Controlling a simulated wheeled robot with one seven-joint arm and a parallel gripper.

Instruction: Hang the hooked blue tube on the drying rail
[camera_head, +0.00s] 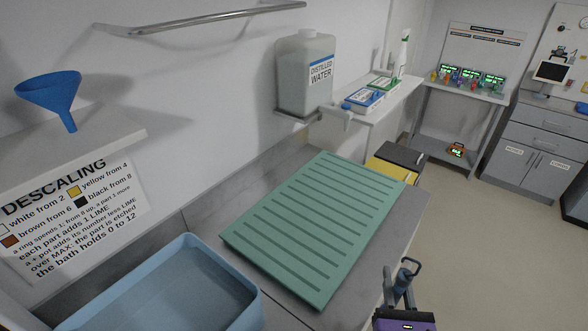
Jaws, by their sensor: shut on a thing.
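The drying rail (215,20) is a chrome bar fixed to the wall at the upper left, with its near end at the left bracket. My gripper (398,294) is at the bottom right of the view, past the right edge of the counter. It is shut on the hooked blue tube (406,271), whose dark blue curved top stands up above the fingers. The lower part of the tube is hidden or out of the frame. The gripper and tube are well apart from the rail, low and to its right.
A green ribbed drain mat (318,222) lies on the grey counter, with a blue bath (250,296) at front left. A blue funnel (50,92) sits on a left shelf. A distilled water jug (305,75) stands on a wall shelf. The floor at right is clear.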

